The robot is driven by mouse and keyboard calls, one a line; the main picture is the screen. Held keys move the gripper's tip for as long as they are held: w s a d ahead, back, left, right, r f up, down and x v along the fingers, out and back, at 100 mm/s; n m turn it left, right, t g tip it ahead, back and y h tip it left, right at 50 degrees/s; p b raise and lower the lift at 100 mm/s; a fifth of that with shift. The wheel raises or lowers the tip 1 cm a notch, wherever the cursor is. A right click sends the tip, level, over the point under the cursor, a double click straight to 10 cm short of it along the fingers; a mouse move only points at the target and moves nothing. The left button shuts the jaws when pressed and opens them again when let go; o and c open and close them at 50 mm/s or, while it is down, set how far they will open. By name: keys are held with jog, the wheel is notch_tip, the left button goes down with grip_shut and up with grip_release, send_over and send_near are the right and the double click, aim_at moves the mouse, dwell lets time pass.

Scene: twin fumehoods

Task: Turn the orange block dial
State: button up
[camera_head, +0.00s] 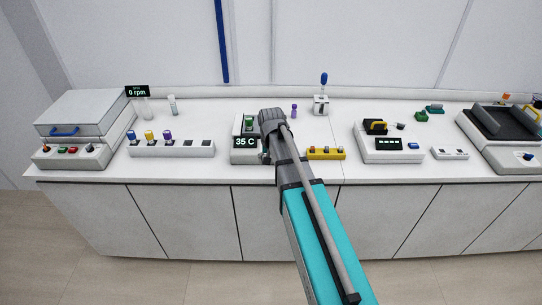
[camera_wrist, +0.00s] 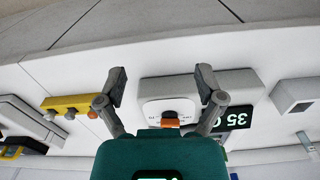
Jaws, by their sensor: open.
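The orange dial (camera_wrist: 170,119) sits on the pale block unit (camera_wrist: 165,88) in the wrist view, between my spread fingers and close above my gripper's body. Its lower part is hidden by that body. The unit's display (camera_wrist: 236,116) shows 35 C upside down there and upright in the head view (camera_head: 245,142). My gripper (camera_wrist: 161,82) is open and empty, with its fingers either side of the dial. In the head view my gripper (camera_head: 271,122) covers the right side of the block unit (camera_head: 237,128), and the dial is hidden. I cannot tell whether a finger touches the unit.
A purple vial (camera_head: 294,110) and a blue-topped device (camera_head: 321,104) stand behind.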

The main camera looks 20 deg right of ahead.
jog(key=s+a+f+n+b, duration=0.2)
jog(key=s+f+n+b, duration=0.1)
jog(key=s+f+b, duration=0.6)
jog(key=s, duration=0.4)
jog(key=shift+s+a+f+n, duration=0.3)
jog(key=shift+s+a+f, duration=0.1)
jog(key=shift+s+a, duration=0.1)
jog(key=shift+s, duration=0.7)
